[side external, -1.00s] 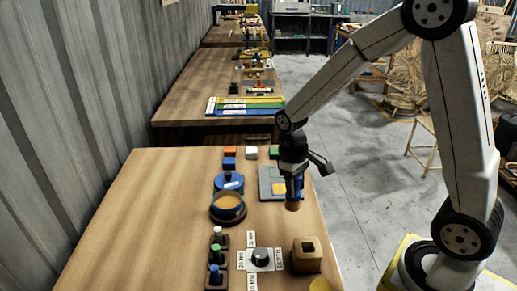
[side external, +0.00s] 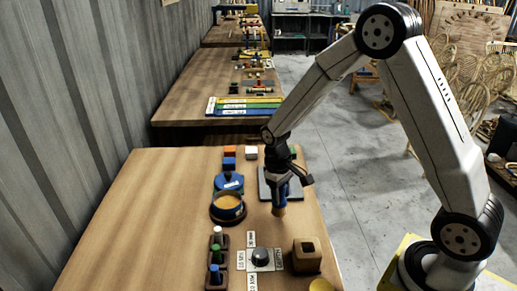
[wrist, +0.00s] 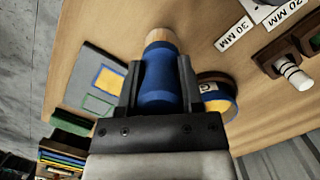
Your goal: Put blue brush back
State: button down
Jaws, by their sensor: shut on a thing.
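My gripper (side external: 281,188) is shut on the blue brush (side external: 280,200), a blue cylinder with a tan lower end. In the wrist view my gripper (wrist: 158,85) has a finger on each side of the blue brush (wrist: 157,88), and its tan end points away from the camera. The brush hangs roughly upright above the table, near the front edge of the grey board (side external: 298,194). A brown wooden block with a square hole (side external: 307,256) stands nearer the camera, apart from the brush. I cannot tell the exact height of the brush's lower end.
A round dish with yellow-orange contents (side external: 228,207) and a blue lidded pot (side external: 229,182) stand left of my gripper. A dark knob (side external: 261,257) among white labels and a rack of small coloured pegs (side external: 215,258) are nearer the camera. The table's left part is clear.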

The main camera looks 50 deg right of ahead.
jog(key=shift+f, duration=1.55)
jog(key=shift+f, duration=0.15)
jog(key=shift+c, duration=1.2)
grip_release()
jog(key=r, duration=0.4)
jog(key=w+r, duration=0.1)
jog(key=r, duration=0.7)
jog(key=shift+w+r, duration=0.1)
jog(key=shift+w, duration=0.3)
jog(key=shift+s, duration=0.1)
jog(key=s+a+f+t, duration=0.1)
jog(key=s+t, duration=0.1)
jog(key=s, duration=0.4)
jog(key=s+a+f+t, duration=0.1)
jog(key=s+a+t, duration=0.1)
jog(key=s, duration=0.4)
jog(key=shift+s+a+f, duration=0.2)
jog(key=shift+s+a, duration=0.1)
